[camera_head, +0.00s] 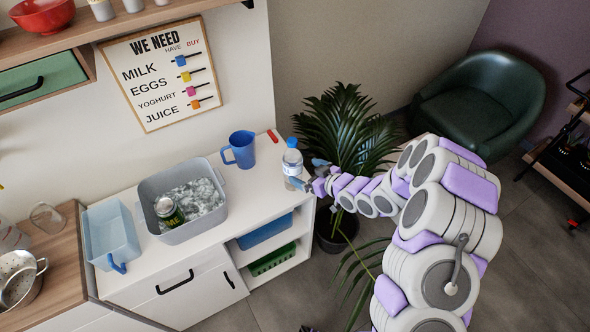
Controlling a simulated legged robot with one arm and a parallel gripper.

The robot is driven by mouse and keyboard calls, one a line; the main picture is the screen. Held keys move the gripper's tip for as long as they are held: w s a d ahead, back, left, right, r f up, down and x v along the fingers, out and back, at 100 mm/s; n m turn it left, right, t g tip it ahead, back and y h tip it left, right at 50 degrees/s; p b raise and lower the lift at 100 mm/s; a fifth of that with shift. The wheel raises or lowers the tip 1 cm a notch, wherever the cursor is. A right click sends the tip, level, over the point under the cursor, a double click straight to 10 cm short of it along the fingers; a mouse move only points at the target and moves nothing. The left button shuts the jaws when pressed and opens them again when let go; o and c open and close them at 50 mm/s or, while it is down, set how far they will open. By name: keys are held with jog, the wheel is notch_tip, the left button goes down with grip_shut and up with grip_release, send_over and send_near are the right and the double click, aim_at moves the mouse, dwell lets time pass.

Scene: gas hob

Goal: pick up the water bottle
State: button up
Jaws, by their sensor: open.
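The water bottle (292,158) is clear with a blue cap and a pale label. It stands upright near the right end of the white counter. My gripper (306,176) is open at the bottle's right side, close to its lower half. One blue fingertip overlaps the bottle in the picture, and the other lies to its right. I cannot tell whether the fingers touch the bottle or sit around it.
A blue mug (241,149) stands left of the bottle. A grey tub (183,233) with ice and a green can (168,211) is further left, beside a light blue bin (110,236). A red object (272,136) lies behind. A potted plant (345,130) stands beyond the counter's right end.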

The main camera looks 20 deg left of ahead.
aim_at(299, 170)
jog(key=x, duration=0.3)
jog(key=shift+s+a, duration=0.2)
jog(key=shift+s, duration=0.05)
jog(key=shift+w+a+f+b, duration=0.6)
jog(key=shift+w+a+f, duration=0.1)
jog(key=shift+f, duration=0.15)
jog(key=shift+w+a+f, duration=0.15)
jog(key=shift+w+a, duration=0.2)
jog(key=shift+a, duration=0.25)
jog(key=shift+a+f, duration=0.2)
jog(key=shift+a, duration=0.35)
jog(key=shift+d+r, duration=0.15)
jog(key=shift+d, duration=0.3)
jog(key=c, duration=0.7)
jog(key=shift+a, duration=0.25)
jog(key=c, duration=0.6)
jog(key=shift+c, duration=1)
